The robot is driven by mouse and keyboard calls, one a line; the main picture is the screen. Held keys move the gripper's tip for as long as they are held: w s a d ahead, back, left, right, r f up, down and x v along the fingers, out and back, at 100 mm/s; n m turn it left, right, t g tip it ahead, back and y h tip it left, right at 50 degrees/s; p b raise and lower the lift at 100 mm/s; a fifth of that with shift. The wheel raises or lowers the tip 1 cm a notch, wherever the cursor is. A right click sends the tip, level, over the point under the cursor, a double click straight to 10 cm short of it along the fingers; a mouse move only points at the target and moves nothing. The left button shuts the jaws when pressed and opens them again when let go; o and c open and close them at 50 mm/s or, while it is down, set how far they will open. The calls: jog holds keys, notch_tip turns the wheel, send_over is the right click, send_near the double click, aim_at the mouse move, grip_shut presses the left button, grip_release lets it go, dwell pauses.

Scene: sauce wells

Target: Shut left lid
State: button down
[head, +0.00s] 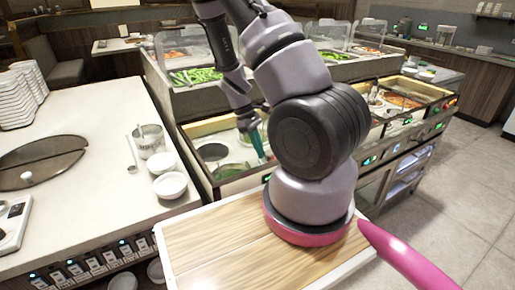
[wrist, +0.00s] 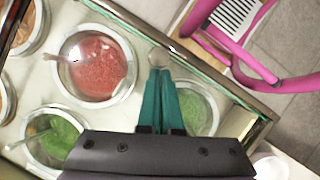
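The left lid cannot be made out with certainty in either view. The sauce well unit (head: 192,128) has a pale frame with round wells. A dark well (head: 212,152) and a green-filled well (head: 230,171) show left of my gripper (head: 258,147). In the wrist view, my gripper (wrist: 159,72) has its two teal fingers side by side, almost touching, with nothing seen between them. They hang over the wells, between a red sauce well (wrist: 98,68) and a green one (wrist: 194,112). A small pale round thing (wrist: 158,57) shows just beyond the fingertips; contact cannot be told.
A white counter (head: 85,115) at left holds bowls (head: 170,186), a metal pot (head: 149,140) and a brown round cover (head: 40,160). Clear guards (head: 185,42) stand over vegetable trays behind. My arm hides part of the unit. Tiled floor (head: 445,190) is free at right.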

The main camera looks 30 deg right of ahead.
jog(key=shift+s, duration=0.15)
jog(key=v, duration=1.1)
jog(key=s+a+r+m+t+y, duration=0.1)
jog(key=s+a+r+m+t, duration=0.2)
jog(key=r, duration=0.7)
jog(key=s+a+r+m+t+y, duration=0.2)
jog(key=s+a+r+m+t, duration=0.1)
jog(key=r, duration=0.7)
jog(key=s+a+r+m+t+y, duration=0.1)
jog(key=s+a+r+m+t, duration=0.2)
jog(key=r, duration=0.7)
jog(key=s+m+t, duration=0.1)
jog(key=s+t, duration=0.1)
jog(key=s, duration=0.1)
dwell(1.3)
